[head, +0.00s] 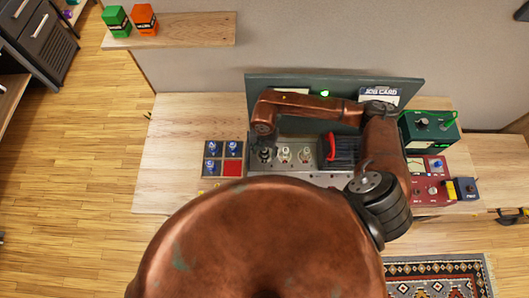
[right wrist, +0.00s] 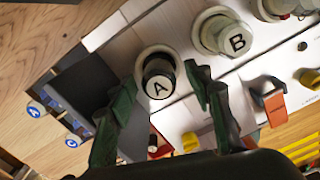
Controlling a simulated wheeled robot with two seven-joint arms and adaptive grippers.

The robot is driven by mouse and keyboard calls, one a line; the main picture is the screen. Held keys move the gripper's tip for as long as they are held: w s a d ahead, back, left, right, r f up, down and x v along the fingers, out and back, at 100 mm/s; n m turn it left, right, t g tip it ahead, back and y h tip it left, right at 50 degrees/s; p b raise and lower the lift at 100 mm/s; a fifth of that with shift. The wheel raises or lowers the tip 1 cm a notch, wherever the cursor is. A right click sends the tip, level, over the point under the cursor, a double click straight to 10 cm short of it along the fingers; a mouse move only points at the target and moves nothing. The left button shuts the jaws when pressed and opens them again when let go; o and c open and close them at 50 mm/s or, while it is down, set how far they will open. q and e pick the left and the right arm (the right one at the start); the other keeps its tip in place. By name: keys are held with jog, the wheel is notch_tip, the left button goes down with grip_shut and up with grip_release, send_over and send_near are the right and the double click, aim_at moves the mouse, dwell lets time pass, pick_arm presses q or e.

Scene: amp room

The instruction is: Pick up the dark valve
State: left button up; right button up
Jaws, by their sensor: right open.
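The dark valve (right wrist: 158,68), with a white cap marked A, stands upright in the metal chassis (right wrist: 255,88) in the right wrist view. It also shows in the head view (head: 265,155), leftmost in a row of three. My right gripper (right wrist: 162,80) is open, with one green finger on each side of the valve in the picture. A gap shows beside it and I cannot tell whether either finger touches it. In the head view my right gripper (head: 264,146) is small and above the valve. My left gripper is not in view.
A pale valve (right wrist: 228,36) marked B stands beside it. A sectioned tray (head: 222,176) with blue-topped pieces and a red section lies left of the chassis. A red-handled part (head: 331,147) is on the right, then a green instrument (head: 428,128) and a red meter (head: 428,188). The bench's left end is clear.

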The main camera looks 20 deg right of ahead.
jog(key=shift+c, duration=0.4)
jog(key=c, duration=1.2)
jog(key=shift+r, duration=0.1)
